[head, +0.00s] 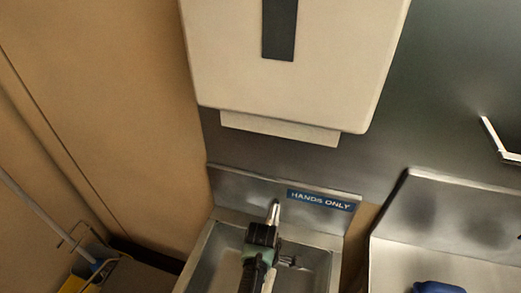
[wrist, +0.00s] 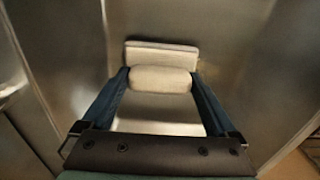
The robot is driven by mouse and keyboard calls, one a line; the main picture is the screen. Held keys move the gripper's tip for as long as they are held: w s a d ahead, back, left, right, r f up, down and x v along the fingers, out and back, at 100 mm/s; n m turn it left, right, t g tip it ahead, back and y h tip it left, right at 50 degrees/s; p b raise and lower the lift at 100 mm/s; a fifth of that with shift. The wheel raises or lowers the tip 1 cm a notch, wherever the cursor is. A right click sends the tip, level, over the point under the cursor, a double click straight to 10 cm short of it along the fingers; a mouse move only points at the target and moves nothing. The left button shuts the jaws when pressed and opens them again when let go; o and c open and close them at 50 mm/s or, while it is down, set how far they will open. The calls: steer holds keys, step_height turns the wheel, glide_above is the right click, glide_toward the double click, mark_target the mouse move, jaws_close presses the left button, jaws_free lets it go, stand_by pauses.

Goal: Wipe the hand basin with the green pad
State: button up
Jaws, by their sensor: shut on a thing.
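The hand basin (head: 225,245) is a steel sink below the "HANDS ONLY" sign, at the bottom of the head view. My gripper is over the basin there, its fingers hidden by my arm. In the wrist view my gripper (wrist: 160,80) has its two blue fingers shut on a pale, rounded grip joined to a pale flat block, which I take as the pad (wrist: 162,56). It looks off-white here; no green shows on it. Steel surfaces lie around it. I cannot tell whether the pad touches the steel.
A large cream dispenser (head: 335,75) hangs above the basin. The sign (head: 320,200) is on the steel backsplash. A second steel unit (head: 440,225) stands to the right, with a blue object (head: 438,287) at the bottom edge. A tan wall (head: 110,120) stands close on the left.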

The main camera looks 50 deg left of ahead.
steer(key=shift+w+r+p, duration=0.1)
steer(key=shift+r+p, duration=0.4)
steer(key=shift+p, duration=0.3)
steer(key=shift+s+d+f+p, duration=0.1)
steer(key=shift+s+d+p, duration=0.3)
steer(key=shift+s, duration=0.25)
steer(key=shift+s+d+f+p, duration=0.1)
steer(key=shift+s+d+p, duration=0.2)
steer(key=shift+s+p, duration=0.3)
steer(key=shift+s+d+p, duration=0.4)
steer(key=shift+s+p, duration=0.1)
steer(key=shift+s, duration=0.15)
steer(key=shift+s+d+p, duration=0.4)
steer(key=shift+s+p, duration=0.1)
steer(key=shift+s, duration=0.1)
steer(key=shift+s+d+f+p, duration=0.2)
steer(key=shift+s+d+p, duration=0.1)
steer(key=shift+s, duration=0.2)
steer(key=shift+s+d+p, duration=0.4)
steer(key=shift+s+p, duration=0.15)
steer(key=shift+s, duration=0.15)
steer(key=shift+s+d+p, duration=0.4)
steer(key=shift+s+p, duration=0.15)
steer(key=shift+s, duration=0.1)
steer(key=shift+s+d+f, duration=0.15)
steer(key=shift+s+d, duration=0.05)
steer(key=shift+s, duration=0.15)
steer(key=shift+s, duration=0.1)
